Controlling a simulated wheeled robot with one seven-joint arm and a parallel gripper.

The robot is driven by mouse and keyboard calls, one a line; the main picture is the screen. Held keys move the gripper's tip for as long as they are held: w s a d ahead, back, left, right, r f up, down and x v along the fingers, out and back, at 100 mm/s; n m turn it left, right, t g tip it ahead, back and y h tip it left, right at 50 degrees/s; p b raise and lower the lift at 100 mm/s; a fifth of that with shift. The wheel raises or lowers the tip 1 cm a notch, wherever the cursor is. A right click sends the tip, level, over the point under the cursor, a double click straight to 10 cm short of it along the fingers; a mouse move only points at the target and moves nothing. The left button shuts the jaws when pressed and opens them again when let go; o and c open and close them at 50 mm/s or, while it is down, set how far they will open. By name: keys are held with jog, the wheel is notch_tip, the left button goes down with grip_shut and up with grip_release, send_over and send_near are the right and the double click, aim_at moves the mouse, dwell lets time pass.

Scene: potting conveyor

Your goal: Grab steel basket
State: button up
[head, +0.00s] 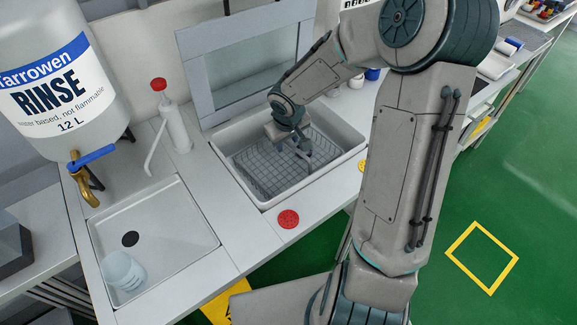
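The steel basket (261,178), a grey wire mesh basket, sits inside a white rectangular tub (268,201) set in the counter, in the middle of the head view. My gripper (304,153) reaches down from the right over the basket's right part. Its fingers are small and dark here, and they overlap the basket's upper edge or handle in the picture. I cannot tell whether they touch it or whether they are open or shut. Part of the basket's right side is hidden by my gripper.
A framed panel (195,77) stands behind the tub. A white squirt bottle with red cap (177,128) and a large rinse container (50,75) with brass tap are left. A red disc (288,219) lies in front.

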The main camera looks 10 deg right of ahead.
jog(key=shift+x, duration=1.9)
jog(key=shift+d, duration=0.15)
grip_shut()
jog(key=shift+w, duration=0.1)
